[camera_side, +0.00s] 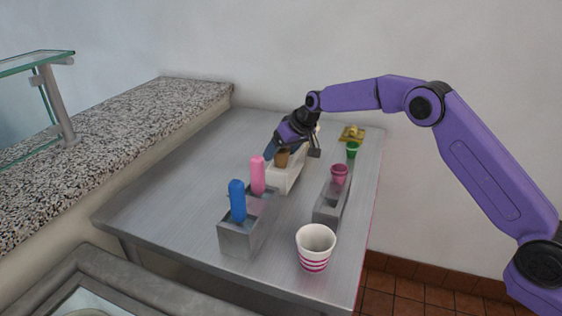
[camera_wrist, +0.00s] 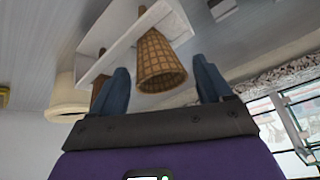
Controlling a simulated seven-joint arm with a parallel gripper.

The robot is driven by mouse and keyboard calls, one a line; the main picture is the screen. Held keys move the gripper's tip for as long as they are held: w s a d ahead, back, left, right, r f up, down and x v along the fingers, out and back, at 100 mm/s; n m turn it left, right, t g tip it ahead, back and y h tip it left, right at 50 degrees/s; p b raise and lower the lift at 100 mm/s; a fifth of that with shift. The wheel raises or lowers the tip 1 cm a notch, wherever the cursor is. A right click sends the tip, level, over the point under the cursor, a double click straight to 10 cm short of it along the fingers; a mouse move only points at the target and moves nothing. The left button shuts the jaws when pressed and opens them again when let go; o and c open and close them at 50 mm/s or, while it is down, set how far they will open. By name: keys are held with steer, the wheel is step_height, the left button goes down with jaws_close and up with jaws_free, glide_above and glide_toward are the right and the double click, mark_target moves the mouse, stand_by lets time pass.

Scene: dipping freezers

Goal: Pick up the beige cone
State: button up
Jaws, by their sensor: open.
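A brown, waffle-patterned cone (camera_wrist: 160,62) stands in a white holder (camera_wrist: 112,55), its wide end toward the wrist camera. My gripper (camera_wrist: 161,68) is open, with one blue finger on each side of this cone. I cannot tell whether the fingers touch it. A pale beige round item (camera_wrist: 68,98), possibly a cone, shows at the left of the wrist view, outside the fingers. Another brown cone (camera_wrist: 98,88) is partly hidden behind the left finger. In the side view, my gripper (camera_side: 292,150) is over the white holder (camera_side: 287,180), and a brown cone (camera_side: 282,159) shows below it.
A grey block (camera_side: 238,241) with blue (camera_side: 237,200) and pink (camera_side: 257,174) upright pieces stands in front. Right are a striped paper cup (camera_side: 314,250), a grey holder (camera_side: 328,213), pink (camera_side: 339,174) and green (camera_side: 352,150) cups. The left of the metal table (camera_side: 170,190) is clear.

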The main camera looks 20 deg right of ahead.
steer(key=shift+w+f, duration=0.1)
steer(key=shift+f, duration=0.05)
steer(key=c, duration=1)
steer(key=shift+o, duration=0.2)
step_height(320, 180, up, 9)
steer(key=s+d+r, duration=0.7)
steer(key=s+d, duration=0.4)
steer(key=s, duration=0.2)
steer(key=shift+s+r, duration=0.15)
steer(key=shift+r, duration=0.2)
